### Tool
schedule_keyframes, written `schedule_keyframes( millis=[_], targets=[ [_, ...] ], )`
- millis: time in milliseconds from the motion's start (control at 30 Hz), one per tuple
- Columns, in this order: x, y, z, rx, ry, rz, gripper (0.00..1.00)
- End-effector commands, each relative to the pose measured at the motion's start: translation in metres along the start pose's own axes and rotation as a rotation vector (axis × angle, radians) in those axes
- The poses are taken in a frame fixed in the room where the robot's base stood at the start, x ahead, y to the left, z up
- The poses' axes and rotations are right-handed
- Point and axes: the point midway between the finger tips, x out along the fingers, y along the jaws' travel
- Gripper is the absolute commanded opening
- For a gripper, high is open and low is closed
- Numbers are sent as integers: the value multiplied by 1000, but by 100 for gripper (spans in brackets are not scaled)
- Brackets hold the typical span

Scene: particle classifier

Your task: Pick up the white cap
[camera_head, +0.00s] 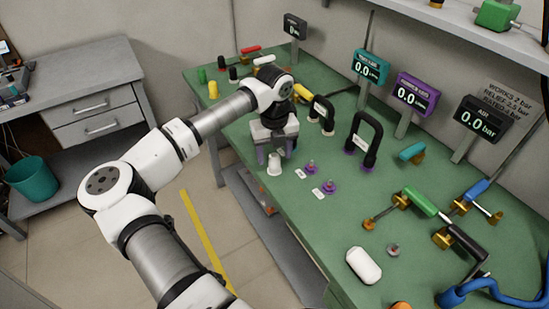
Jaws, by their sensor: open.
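A small white cap (273,168) stands upright near the front edge of the green bench (235,128). My gripper (276,152) points down, with its two fingers apart. In the picture the cap shows between and slightly below the fingertips. I cannot tell whether the fingers straddle it or are behind it; no contact is clear.
Two purple fittings (320,180) with small labels are right of the cap. Black arched handles (366,135) stand behind them. A white rounded block (363,265), valves (420,202) and a blue hose (495,286) lie at the right. Gauge displays (411,96) line the back.

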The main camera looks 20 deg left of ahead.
Motion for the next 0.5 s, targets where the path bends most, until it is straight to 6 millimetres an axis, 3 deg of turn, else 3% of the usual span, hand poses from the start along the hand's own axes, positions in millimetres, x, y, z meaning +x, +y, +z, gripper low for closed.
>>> schedule_keyframes(
  millis=[200,433,500],
  targets=[
    [23,-2,-1,1,1,-1,57],
    [25,-1,-1,1,-1,-1,57],
    [25,-1,-1,1,-1,0,50]
  ],
)
